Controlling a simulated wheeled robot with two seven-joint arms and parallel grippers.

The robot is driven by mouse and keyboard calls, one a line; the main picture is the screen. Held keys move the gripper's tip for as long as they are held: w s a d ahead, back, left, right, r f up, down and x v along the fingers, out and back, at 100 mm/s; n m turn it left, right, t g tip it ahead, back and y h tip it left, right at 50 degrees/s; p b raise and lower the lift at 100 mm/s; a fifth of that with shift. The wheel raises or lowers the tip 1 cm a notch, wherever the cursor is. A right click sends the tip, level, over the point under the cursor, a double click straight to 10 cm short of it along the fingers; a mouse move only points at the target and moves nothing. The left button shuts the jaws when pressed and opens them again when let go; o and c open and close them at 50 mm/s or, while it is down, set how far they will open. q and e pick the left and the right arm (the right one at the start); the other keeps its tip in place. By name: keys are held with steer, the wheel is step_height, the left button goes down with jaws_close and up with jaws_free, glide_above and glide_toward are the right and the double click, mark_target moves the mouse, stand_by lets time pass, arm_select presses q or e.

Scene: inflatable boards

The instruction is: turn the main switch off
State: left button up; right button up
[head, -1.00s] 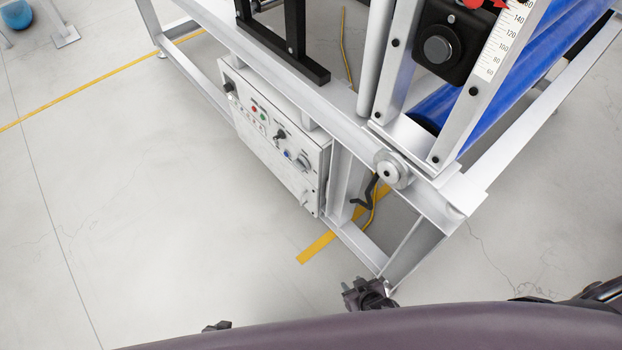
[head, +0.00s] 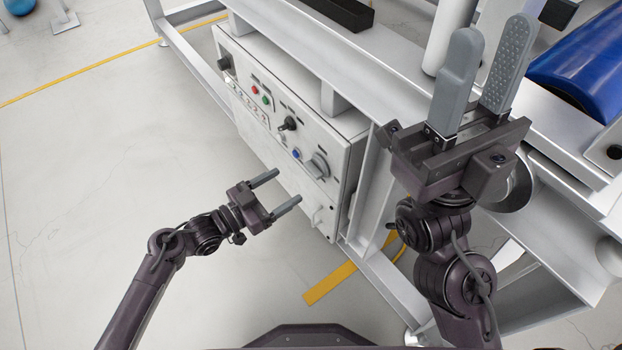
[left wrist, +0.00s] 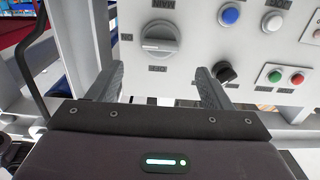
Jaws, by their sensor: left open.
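The main switch (head: 318,165) is a grey rotary knob on the white control panel (head: 335,200), at its near lower end. In the left wrist view the main switch (left wrist: 160,40) is large, between MAIN and OFF labels, its grip bar lying about crosswise. My left gripper (head: 288,186) is open and empty, its fingers pointing at the panel near the knob. In the left wrist view its fingertips (left wrist: 159,75) are on either side below the knob, apart from it. My right gripper (head: 490,32) is open and empty, raised in front of the machine frame.
The panel also has a blue button (head: 296,154), a black selector (head: 289,123), a red button (head: 254,91) and a green button (head: 266,99). The metal frame (head: 400,85) runs above the panel. A blue roller (head: 585,65) is at right.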

mark_target(309, 171)
arm_select(q)
steer(key=b+x, duration=0.2)
steer(key=x, duration=0.5)
steer(key=shift+w+d, duration=0.1)
steer(key=shift+w, duration=0.05)
steer(key=c, duration=1)
